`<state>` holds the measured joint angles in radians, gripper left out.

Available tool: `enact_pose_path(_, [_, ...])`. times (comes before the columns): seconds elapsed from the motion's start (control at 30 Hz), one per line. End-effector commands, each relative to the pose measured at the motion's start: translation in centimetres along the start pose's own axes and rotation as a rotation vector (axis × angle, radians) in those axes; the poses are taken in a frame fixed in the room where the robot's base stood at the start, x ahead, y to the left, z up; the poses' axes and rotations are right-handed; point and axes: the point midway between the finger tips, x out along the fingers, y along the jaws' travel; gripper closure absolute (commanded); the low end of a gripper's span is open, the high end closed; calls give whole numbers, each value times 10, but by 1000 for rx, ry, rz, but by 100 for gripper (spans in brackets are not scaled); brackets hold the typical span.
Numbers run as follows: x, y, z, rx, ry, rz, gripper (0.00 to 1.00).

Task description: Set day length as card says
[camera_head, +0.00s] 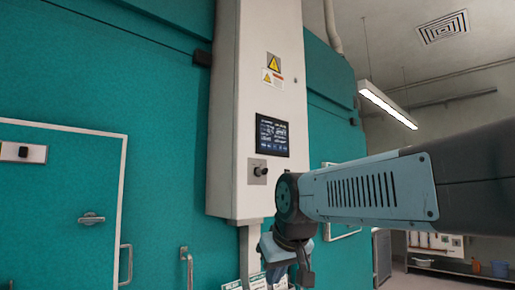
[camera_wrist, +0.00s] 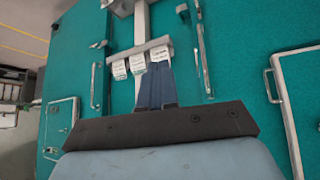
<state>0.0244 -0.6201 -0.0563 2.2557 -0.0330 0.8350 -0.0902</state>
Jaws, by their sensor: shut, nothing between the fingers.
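A tall white control cabinet (camera_head: 255,60) stands between teal chamber walls in the head view. It carries a lit dark screen (camera_head: 272,136) with text too small to read, and a small plate with a dark knob (camera_head: 257,171) below it. White cards (camera_head: 258,283) show at the bottom edge of the head view. In the wrist view several cards (camera_wrist: 137,65) hang from a grey bar (camera_wrist: 140,49); their writing is unreadable. My gripper (camera_wrist: 158,66) is shut and empty, its blue fingers pointing toward the card bar. Whether it touches a card cannot be told.
A teal chamber door (camera_head: 60,190) with a latch is at left. A white-framed panel (camera_wrist: 303,110) with a handle is at right in the wrist view.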

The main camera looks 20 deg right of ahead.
Motion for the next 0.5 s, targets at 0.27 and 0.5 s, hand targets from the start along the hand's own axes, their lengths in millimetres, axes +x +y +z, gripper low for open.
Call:
enact_pose_path(0.27, [-38,66,-141,-44,191,105,100])
enact_pose_path(0.5, [-77,132,-251,-99,345,244,100])
